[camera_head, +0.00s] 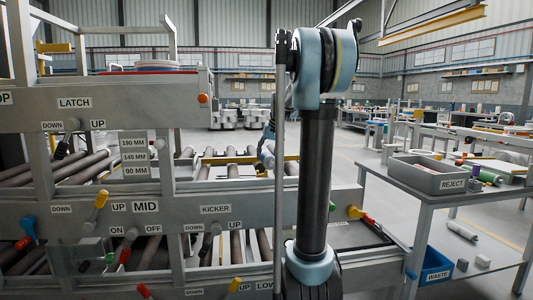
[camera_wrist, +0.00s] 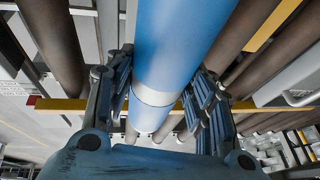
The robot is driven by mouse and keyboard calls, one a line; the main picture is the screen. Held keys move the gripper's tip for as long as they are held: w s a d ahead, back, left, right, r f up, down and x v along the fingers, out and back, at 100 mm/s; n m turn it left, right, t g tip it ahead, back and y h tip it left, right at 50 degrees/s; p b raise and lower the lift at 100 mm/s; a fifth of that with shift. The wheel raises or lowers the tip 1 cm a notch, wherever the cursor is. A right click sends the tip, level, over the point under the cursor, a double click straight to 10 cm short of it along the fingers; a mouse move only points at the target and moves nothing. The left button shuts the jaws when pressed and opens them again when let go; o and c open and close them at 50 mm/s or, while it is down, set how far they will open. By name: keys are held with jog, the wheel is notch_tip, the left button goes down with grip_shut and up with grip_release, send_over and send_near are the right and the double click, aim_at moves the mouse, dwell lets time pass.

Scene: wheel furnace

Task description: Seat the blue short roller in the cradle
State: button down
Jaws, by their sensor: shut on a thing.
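The blue short roller (camera_wrist: 172,45) fills the upper middle of the wrist view, with a pale band near its lower end. My gripper (camera_wrist: 165,88) is shut on it, one finger on each side. In the head view, a small bluish shape (camera_head: 266,156) shows beside my arm's column, over the mid-level rollers; it looks like the held roller's end. The column hides much of this area. Brown rollers (camera_wrist: 55,40) lie on both sides of the blue roller in the wrist view. I cannot tell which gap is the cradle, or whether the roller touches it.
A yellow bar (camera_wrist: 65,104) crosses beneath the roller. At right, a table holds a grey reject bin (camera_head: 427,177); a blue waste bin (camera_head: 436,265) sits below. The floor between is open.

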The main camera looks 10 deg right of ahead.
jog(key=shift+f, duration=2.8)
jog(key=shift+f, duration=2.7)
dwell(1.2)
jog(key=c, duration=0.6)
grip_release()
jog(key=shift+c, duration=0.2)
jog(key=shift+r, duration=4)
